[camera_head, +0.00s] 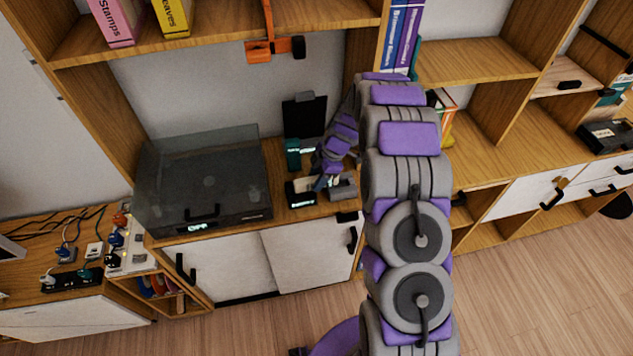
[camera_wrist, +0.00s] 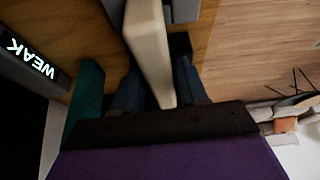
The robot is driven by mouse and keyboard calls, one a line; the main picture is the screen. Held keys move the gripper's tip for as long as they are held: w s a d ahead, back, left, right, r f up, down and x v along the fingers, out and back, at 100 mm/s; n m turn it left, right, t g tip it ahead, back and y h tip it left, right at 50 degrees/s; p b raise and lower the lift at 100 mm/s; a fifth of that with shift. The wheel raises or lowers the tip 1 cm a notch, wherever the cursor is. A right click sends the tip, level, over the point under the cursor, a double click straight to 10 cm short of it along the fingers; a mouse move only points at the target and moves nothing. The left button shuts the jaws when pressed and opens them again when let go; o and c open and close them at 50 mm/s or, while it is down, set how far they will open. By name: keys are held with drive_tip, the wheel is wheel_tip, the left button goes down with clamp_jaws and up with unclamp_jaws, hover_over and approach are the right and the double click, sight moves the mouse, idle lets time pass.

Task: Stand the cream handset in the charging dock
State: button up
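The cream handset (camera_wrist: 150,50) runs down through the wrist view between the two blue fingers of my gripper (camera_wrist: 160,92). The fingers lie close against its sides, and its near end is by my palm. In the head view my gripper (camera_head: 323,182) is low over the cabinet top, among small docks, and largely hides the handset. A black dock (camera_head: 298,196) with a lit label stands just left of it, and a grey block (camera_head: 342,188) just right. I cannot tell which is the charging dock, or whether the handset touches either.
A teal unit (camera_head: 292,155) and a black upright panel (camera_head: 305,116) stand behind the docks. A lidded turntable (camera_head: 205,180) fills the cabinet top to the left. A lit "WEAK" label (camera_wrist: 32,58) shows in the wrist view. An orange bracket (camera_head: 262,50) hangs from the shelf above.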

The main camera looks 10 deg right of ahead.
sight(312, 179)
drive_tip(key=shift+d, duration=0.15)
drive_tip(key=shift+c, duration=1.4)
drive_tip(key=shift+a, duration=0.35)
clamp_jaws()
drive_tip(key=shift+d+r, duration=0.1)
drive_tip(key=shift+r+p, duration=0.5)
drive_tip(key=shift+r, duration=1)
drive_tip(key=shift+s+r, duration=0.1)
drive_tip(key=shift+r, duration=0.25)
drive_tip(key=s+d+p, duration=0.1)
drive_tip(key=s+d, duration=0.1)
drive_tip(key=s, duration=0.5)
drive_tip(key=s+d+r+p, duration=0.1)
drive_tip(key=s, duration=0.7)
drive_tip(key=shift+s+d, duration=0.2)
drive_tip(key=shift+d, duration=0.2)
